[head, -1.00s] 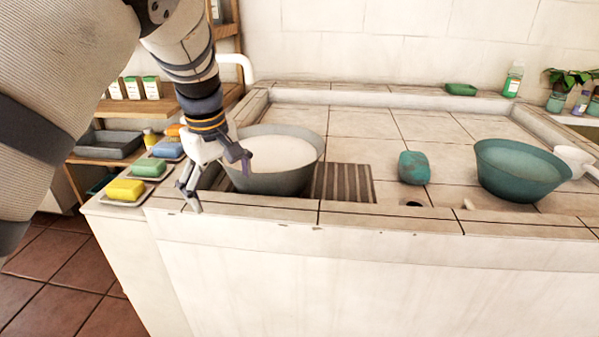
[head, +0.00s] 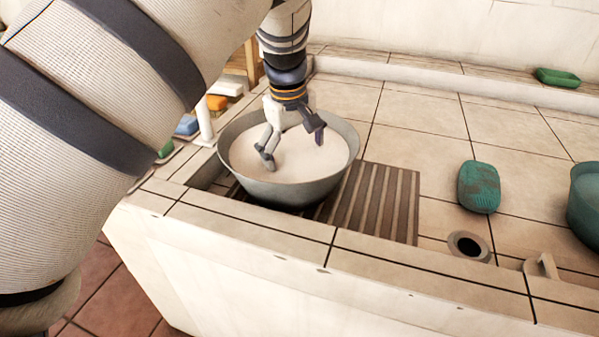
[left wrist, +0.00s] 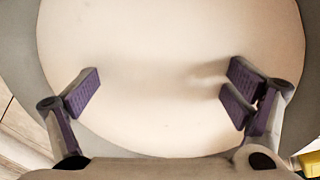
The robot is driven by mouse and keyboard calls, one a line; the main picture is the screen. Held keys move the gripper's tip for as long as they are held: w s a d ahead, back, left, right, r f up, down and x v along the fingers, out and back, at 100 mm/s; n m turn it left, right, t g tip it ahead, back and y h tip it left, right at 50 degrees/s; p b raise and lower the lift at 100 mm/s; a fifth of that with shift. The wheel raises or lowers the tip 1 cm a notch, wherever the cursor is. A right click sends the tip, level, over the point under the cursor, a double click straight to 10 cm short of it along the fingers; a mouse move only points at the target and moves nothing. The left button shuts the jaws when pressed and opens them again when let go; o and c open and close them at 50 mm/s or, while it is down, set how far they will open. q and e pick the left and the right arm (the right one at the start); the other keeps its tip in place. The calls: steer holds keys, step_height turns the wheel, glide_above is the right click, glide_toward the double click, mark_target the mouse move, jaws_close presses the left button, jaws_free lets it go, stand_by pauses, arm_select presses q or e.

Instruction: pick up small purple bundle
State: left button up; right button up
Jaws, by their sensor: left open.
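No purple bundle shows in any view; the only purple is on my own finger pads. My left gripper (head: 293,147) is open above the grey basin (head: 345,172), its fingers pointing down at the pale, cloudy liquid (head: 250,165) inside. I cannot tell whether the fingertips touch the liquid. In the left wrist view, my open fingers (left wrist: 163,92) stand wide apart with only the pale surface between them. Anything beneath that surface is hidden. My right gripper is out of view.
The basin stands partly over a ribbed brown grate (head: 385,205). A teal bundle-like object (head: 479,187), a drain hole (head: 469,246) and a teal bowl (head: 585,205) lie to the right. A green dish (head: 558,77) is on the back ledge. Tiles between are clear.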

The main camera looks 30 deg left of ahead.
mark_target(296, 166)
arm_select(q)
steer(key=f, duration=0.4)
steer(key=shift+w+a+f, duration=0.25)
steer(key=shift+w+f, duration=0.05)
steer(key=shift+w, duration=0.1)
steer(key=shift+w+f, duration=0.2)
steer(key=shift+f, duration=0.2)
steer(key=c, duration=1.5)
steer(key=shift+r, duration=0.1)
